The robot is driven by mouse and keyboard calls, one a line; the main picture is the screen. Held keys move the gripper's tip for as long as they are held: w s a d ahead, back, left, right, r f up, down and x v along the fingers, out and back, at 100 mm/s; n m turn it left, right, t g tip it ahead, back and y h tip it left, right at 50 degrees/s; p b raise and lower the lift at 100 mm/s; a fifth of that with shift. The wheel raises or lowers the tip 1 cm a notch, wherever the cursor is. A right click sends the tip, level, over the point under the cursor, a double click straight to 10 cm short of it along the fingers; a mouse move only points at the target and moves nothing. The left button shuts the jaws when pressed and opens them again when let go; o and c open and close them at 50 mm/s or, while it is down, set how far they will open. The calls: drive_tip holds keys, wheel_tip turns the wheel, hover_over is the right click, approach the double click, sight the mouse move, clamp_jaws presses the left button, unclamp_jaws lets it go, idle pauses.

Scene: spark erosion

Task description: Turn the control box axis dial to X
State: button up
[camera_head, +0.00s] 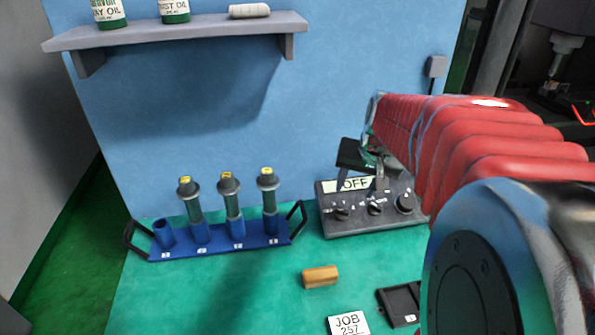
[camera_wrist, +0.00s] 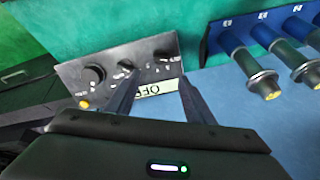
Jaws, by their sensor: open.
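The control box (camera_head: 331,225) is a grey slanted panel with an OFF display (camera_head: 354,184) and a row of three black knobs: a left one (camera_head: 341,213), a middle one (camera_head: 375,208) and a larger right one (camera_head: 405,202). In the wrist view the box (camera_wrist: 72,71) appears turned around, with its larger knob (camera_wrist: 93,75) at left. The markings are too small to read, so I cannot tell which knob is the axis dial or its setting. My gripper (camera_head: 362,184) is open and empty above the panel. In the wrist view its fingers (camera_wrist: 158,75) straddle the display.
A blue rack (camera_head: 215,248) with several holders stands left of the box. A wooden block (camera_head: 320,277), a JOB 257 card (camera_head: 348,323) and a dark tray (camera_head: 384,302) lie in front on the green bench. A shelf (camera_head: 180,34) hangs on the wall above.

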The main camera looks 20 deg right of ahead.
sight(343, 209)
drive_tip(key=x, duration=1.3)
drive_tip(key=shift+f, duration=0.25)
drive_tip(key=shift+c, duration=0.3)
drive_tip(key=c, duration=0.9)
drive_tip(key=shift+a, duration=0.1)
drive_tip(key=shift+c, duration=0.4)
